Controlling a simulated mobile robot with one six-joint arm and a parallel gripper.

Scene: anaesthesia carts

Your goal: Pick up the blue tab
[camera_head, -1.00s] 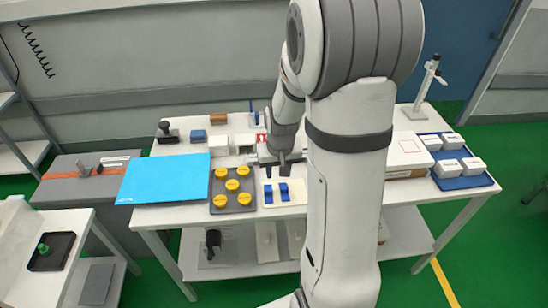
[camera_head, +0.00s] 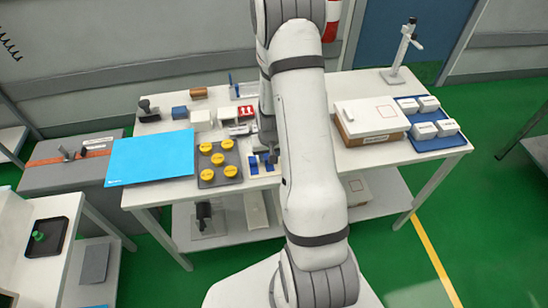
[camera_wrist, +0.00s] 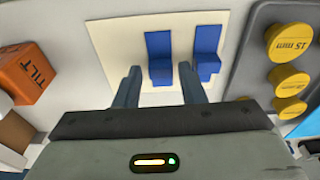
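Two blue tabs stand side by side on a cream plate (camera_wrist: 110,40). In the wrist view one blue tab (camera_wrist: 160,58) lies between the lines of my two fingers, and the other blue tab (camera_wrist: 207,52) lies just outside the right finger. My gripper (camera_wrist: 160,86) is open with nothing in its grasp; I cannot tell how far its fingertips are above the plate. In the head view my gripper (camera_head: 268,148) is over the plate and partly hides the tabs; the left tab (camera_head: 253,164) shows there.
A grey tray with several yellow knobs (camera_head: 219,160) sits beside the plate. An orange TILT block (camera_wrist: 31,76) is on the other side in the wrist view. A blue sheet (camera_head: 150,158) covers the table's left part. A white box (camera_head: 370,118) stands right.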

